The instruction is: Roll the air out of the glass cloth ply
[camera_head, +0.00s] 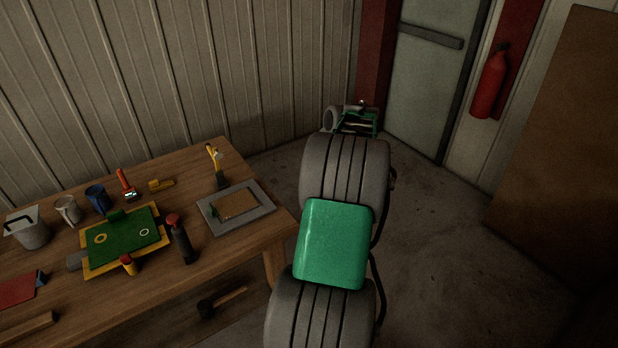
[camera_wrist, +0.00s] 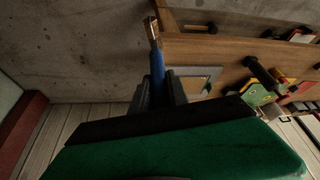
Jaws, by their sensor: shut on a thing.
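My gripper (camera_wrist: 160,88) is shut on the blue handle of a tool (camera_wrist: 157,62). The tool's far end, in the wrist view, is narrow and metallic or brownish; I cannot tell its exact form. In the head view my gripper (camera_head: 357,122) is out past the table's right end, over the floor, and the tool is mostly hidden. A grey tray-like plate (camera_head: 265,212) with a tan sheet (camera_head: 237,205) in its middle lies at the table's right end. It also shows in the wrist view (camera_wrist: 214,72), behind the gripper. The tool is apart from it. I cannot tell whether the tan sheet is the ply.
A corrugated wall (camera_head: 180,80) is behind. Floor right is clear.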

